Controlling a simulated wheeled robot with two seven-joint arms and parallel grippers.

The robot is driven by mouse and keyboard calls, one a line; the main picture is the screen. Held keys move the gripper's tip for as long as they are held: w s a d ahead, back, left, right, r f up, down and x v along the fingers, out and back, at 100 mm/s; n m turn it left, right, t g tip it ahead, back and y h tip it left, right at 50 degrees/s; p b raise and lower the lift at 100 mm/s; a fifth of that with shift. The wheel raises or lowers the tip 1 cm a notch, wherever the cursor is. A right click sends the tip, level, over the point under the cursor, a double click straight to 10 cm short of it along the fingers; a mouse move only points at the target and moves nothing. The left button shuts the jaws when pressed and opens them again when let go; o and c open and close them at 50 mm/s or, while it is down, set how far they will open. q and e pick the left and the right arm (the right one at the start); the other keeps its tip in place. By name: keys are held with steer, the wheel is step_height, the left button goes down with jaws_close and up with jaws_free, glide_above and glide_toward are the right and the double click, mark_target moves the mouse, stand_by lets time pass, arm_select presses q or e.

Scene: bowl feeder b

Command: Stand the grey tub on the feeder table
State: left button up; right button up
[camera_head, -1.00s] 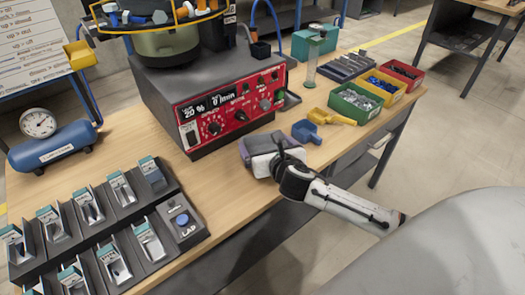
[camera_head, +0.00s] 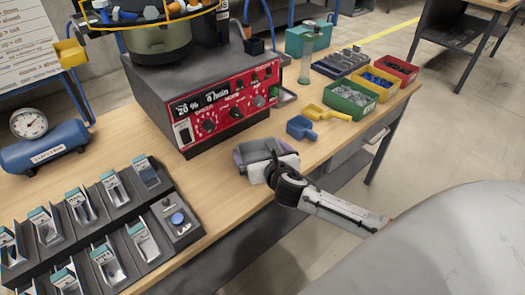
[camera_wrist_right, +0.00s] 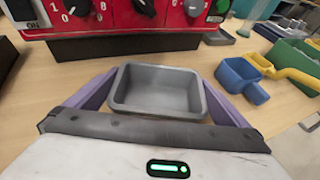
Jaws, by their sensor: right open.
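The grey tub (camera_wrist_right: 158,90) is an empty, open, rectangular tub. In the right wrist view it stands upright on the wooden feeder table (camera_wrist_right: 35,88), in front of the red control panel. My right gripper (camera_wrist_right: 155,88) is open, with one purple finger on each side of the tub. I cannot tell whether the fingers touch it. In the head view the right gripper (camera_head: 262,151) is low over the table near its front edge, and the tub is hard to separate from the fingers there. My left gripper is not in view.
The bowl feeder's control box (camera_head: 225,110) stands behind the gripper. A blue scoop (camera_head: 301,127) and a yellow scoop (camera_head: 327,112) lie to the right, before green (camera_head: 350,101), yellow and red bins. A tilted rack (camera_head: 100,225) fills the left front. Bare table lies between.

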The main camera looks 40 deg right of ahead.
steer(key=p+v, duration=0.1)
steer(key=v, duration=1.1)
steer(key=shift+r, duration=0.1)
